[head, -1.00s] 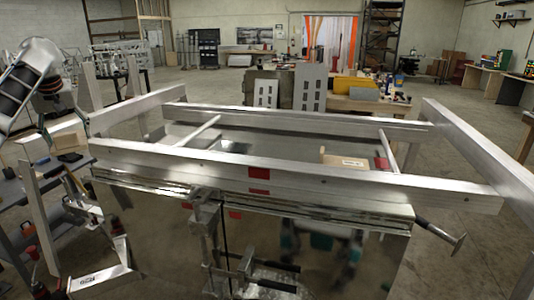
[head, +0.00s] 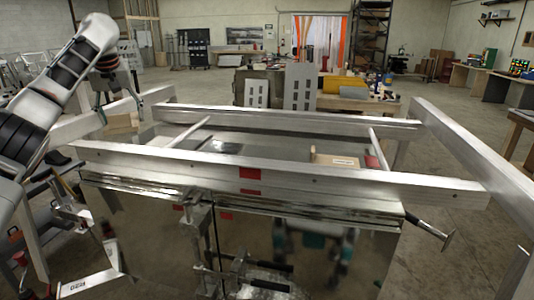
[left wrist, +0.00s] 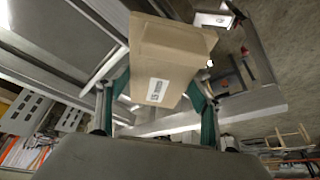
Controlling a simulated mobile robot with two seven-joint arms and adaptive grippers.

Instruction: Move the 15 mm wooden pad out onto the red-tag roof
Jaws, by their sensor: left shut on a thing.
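My left gripper (head: 113,103) is shut on a brown wooden pad (head: 122,124) at the left end of the metal frame. In the left wrist view the held pad (left wrist: 170,55) sits between the teal fingers, with a white label too small to read. A second labelled brown pad (head: 338,160) rests inside the frame on the right side of the shiny roof (head: 270,147). A red tag (head: 250,173) marks the middle of the near rail. My right gripper is not in view.
Aluminium rails (head: 290,182) border the roof, with crossbars (head: 187,134) at left and right. The middle of the roof looks clear. A clamp-like metal fixture (head: 200,245) stands at the front. A cluttered bench (head: 345,102) stands behind.

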